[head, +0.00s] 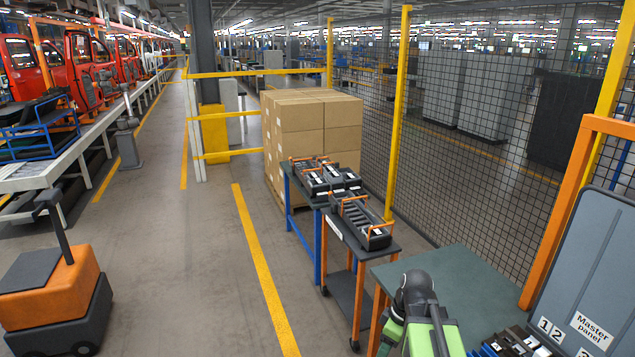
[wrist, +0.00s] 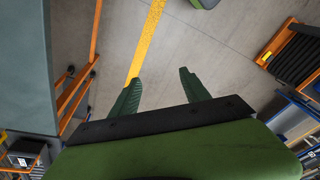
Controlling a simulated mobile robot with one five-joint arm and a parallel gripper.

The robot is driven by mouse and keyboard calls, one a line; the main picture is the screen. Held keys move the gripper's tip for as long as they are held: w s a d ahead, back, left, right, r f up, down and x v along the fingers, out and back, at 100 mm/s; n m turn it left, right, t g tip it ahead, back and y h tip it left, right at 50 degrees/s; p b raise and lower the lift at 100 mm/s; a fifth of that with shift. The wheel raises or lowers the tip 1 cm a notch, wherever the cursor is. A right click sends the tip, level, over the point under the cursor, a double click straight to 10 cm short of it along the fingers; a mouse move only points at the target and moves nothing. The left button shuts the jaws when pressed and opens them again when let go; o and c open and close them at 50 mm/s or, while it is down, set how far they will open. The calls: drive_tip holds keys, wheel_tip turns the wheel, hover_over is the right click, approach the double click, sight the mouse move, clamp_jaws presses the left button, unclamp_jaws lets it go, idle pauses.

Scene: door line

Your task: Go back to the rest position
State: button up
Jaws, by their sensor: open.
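My gripper (wrist: 161,75) shows in the wrist view with its two dark green fingers spread apart. Nothing is between them, and bare grey floor shows beyond the tips. In the head view my green and black arm (head: 420,312) is at the bottom, in front of the green-topped bench (head: 455,275). The fingers cannot be made out in that view.
A cart with a black rack (head: 362,218) stands beyond the bench, beside a table of black parts (head: 322,176). The Master panel (head: 590,275) is at right. An orange mobile unit (head: 52,285) is at left. The aisle floor (head: 175,260) is clear.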

drive_tip(key=shift+s+a+f+m+h, duration=0.3)
drive_tip(key=shift+a+m, duration=0.55)
drive_tip(key=shift+m, duration=0.95)
drive_tip(key=shift+s+a+f+m+h, duration=0.1)
drive_tip(key=shift+s+a+m+h, duration=0.25)
drive_tip(key=shift+a+m, duration=1)
drive_tip(key=shift+s+a+f+m+h, duration=0.2)
drive_tip(key=shift+a+m+h, duration=0.2)
drive_tip(key=shift+m, duration=1.85)
drive_tip(key=shift+c, duration=0.2)
